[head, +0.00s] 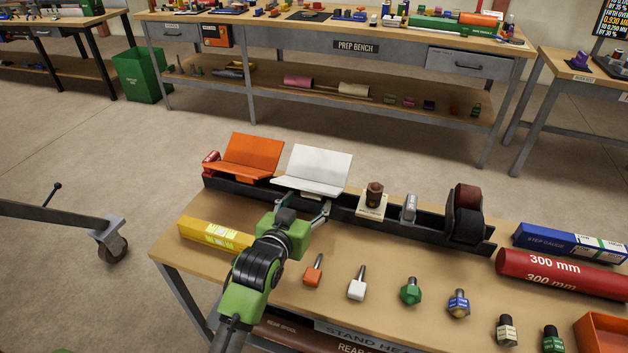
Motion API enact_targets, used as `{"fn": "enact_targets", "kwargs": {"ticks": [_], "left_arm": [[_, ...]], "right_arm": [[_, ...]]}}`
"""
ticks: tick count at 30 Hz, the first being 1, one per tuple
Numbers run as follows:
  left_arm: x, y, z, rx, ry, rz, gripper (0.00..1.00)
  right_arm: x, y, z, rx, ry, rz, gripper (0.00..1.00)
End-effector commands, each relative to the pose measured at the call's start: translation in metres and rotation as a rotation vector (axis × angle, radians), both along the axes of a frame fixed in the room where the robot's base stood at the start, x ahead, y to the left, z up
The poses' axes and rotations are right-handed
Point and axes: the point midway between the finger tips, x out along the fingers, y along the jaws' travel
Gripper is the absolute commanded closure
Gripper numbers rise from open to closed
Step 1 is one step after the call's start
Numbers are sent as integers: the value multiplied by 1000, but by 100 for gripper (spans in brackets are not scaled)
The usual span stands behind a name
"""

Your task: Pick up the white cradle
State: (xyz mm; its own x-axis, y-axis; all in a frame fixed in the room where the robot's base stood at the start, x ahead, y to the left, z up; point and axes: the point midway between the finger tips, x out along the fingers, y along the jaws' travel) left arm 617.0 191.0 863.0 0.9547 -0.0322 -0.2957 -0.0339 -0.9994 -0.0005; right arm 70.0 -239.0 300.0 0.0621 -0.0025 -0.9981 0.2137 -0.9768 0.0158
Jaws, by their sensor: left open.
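The white cradle (314,168) is a bent, V-shaped plate in the black rail (338,214) along the back of the near table. An orange cradle (251,156) sits just left of it in the same rail. My left gripper (314,208) is green and black and reaches in from the front. Its fingers are open just below and in front of the white cradle's lower edge. I cannot tell whether they touch it; the part of the cradle below the plate is mostly hidden. My right gripper is not in view.
A yellow level (214,236) lies left of my arm. Several small knobs, among them an orange one (313,271) and a white one (358,283), stand in front of the rail. A red 300 mm cylinder (560,274) and a blue step gauge box (570,243) lie at right.

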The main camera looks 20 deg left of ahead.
Motion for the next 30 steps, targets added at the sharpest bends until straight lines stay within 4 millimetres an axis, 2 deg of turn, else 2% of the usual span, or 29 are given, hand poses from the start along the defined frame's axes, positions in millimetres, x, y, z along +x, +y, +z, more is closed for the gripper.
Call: {"fn": "enact_targets", "kwargs": {"ticks": [5, 9, 16, 24, 26, 30], "left_arm": [[10, 1, -4, 0, 1, 0, 42], [28, 5, -11, 0, 1, 0, 42], [52, 5, -20, -1, 0, 0, 42], [54, 5, -22, -1, 1, 0, 42], [54, 5, -21, -1, 1, 0, 55], [54, 5, -21, -1, 1, 0, 91]], "right_arm": [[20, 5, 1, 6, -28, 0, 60], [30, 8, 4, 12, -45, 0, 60], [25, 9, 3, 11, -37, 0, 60], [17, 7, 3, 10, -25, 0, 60], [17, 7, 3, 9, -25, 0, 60], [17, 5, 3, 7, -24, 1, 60]]}}
